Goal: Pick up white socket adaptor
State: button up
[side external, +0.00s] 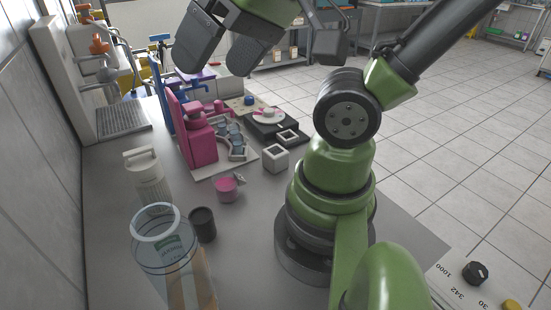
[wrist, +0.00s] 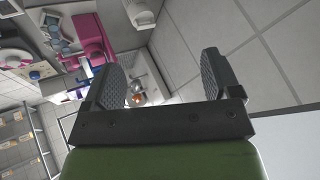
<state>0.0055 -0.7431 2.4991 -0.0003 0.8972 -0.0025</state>
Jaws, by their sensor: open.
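A white square hollow block (side external: 275,167) stands on the grey bench beside the pink apparatus. A white round flanged part (side external: 268,120) sits on a black base (side external: 266,132) behind it. I cannot tell for sure which of the two is the socket adaptor. My gripper (side external: 216,69) hangs high above the bench at the top of the side view, well apart from both, with its fingers spread and nothing between them. In the wrist view my gripper (wrist: 161,66) is open and empty.
The pink apparatus (side external: 200,142) with a blue column stands left of the block. A pink cup (side external: 226,190), a dark cup (side external: 203,225), a clear jar (side external: 165,262) and a white ribbed bottle (side external: 147,178) stand nearer. The bench between the cups and my base is clear.

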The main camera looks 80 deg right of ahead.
jog(key=w+d+f+m+g+h, duration=0.25)
jog(key=w+d+f, duration=0.25)
jog(key=d, duration=0.3)
jog(key=m+g, duration=0.1)
jog(key=g, duration=0.4)
send_over(275, 150)
jog(key=shift+y, duration=0.25)
notch_tip(275, 150, down, 14)
jog(key=shift+a+f, duration=0.1)
notch_tip(275, 150, down, 4)
jog(key=shift+s+f, duration=0.1)
jog(key=shift+s, duration=0.05)
jog(key=shift+f, duration=3)
jog(key=c, duration=1)
